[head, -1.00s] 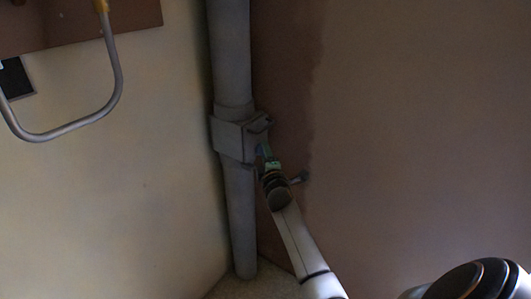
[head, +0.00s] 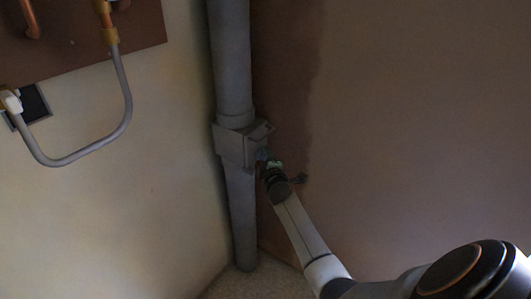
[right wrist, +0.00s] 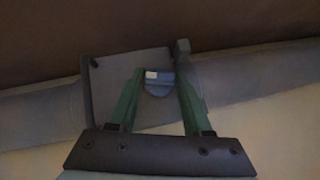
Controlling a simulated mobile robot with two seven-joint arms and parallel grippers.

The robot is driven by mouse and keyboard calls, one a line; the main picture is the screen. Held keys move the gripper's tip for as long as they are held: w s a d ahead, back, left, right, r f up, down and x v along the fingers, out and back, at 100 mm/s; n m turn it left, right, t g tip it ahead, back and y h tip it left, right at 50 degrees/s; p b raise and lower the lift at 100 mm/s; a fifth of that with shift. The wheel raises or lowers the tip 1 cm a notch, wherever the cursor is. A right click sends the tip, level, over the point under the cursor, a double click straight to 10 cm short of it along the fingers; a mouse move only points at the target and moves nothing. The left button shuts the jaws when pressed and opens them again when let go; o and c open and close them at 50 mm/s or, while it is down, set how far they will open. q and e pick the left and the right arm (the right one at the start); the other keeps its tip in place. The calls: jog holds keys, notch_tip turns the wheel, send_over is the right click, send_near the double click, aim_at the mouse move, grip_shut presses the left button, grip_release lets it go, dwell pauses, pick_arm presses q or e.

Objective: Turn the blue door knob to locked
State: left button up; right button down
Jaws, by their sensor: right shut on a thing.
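A grey box (head: 236,148) sits on a thick grey vertical pipe in the corner. The blue knob (head: 262,154) is on the box's right side, dim and mostly hidden by my gripper in the head view. In the right wrist view the knob (right wrist: 158,88) is a rounded bluish piece with a small white mark, between my green fingers. My right gripper (head: 268,163) reaches it from the lower right; in the right wrist view the gripper (right wrist: 160,76) is shut on the knob. The knob's exact turn is hard to read. My left gripper is out of view.
The grey pipe (head: 230,60) runs up the corner between a cream wall (head: 130,215) and a brown wall (head: 420,130). A bent grey tube (head: 126,100) hangs from a brown board (head: 90,30) at upper left. Floor shows at the pipe's foot.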

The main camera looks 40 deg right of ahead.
pick_arm(q)
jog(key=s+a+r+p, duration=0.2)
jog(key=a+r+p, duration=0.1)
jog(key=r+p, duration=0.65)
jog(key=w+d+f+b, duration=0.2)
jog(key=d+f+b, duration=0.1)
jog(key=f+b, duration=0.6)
jog(key=shift+b, duration=0.4)
pick_arm(e)
jog(key=shift+w+d+r+m+g+y, duration=0.1)
jog(key=shift+d+r+m+g+y, duration=0.1)
jog(key=shift+m+g+y, duration=1.15)
jog(key=shift+w+d+r+m+g+y, duration=0.15)
jog(key=shift+m+g+y, duration=0.3)
jog(key=shift+m+y, duration=1)
jog(key=shift+s+d+r+m+g+y, duration=0.2)
jog(key=shift+m+g+y, duration=0.6)
jog(key=shift+y, duration=1.2)
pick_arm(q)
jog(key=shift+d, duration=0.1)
pick_arm(e)
jog(key=shift+w+f, duration=0.1)
jog(key=shift+w, duration=0.05)
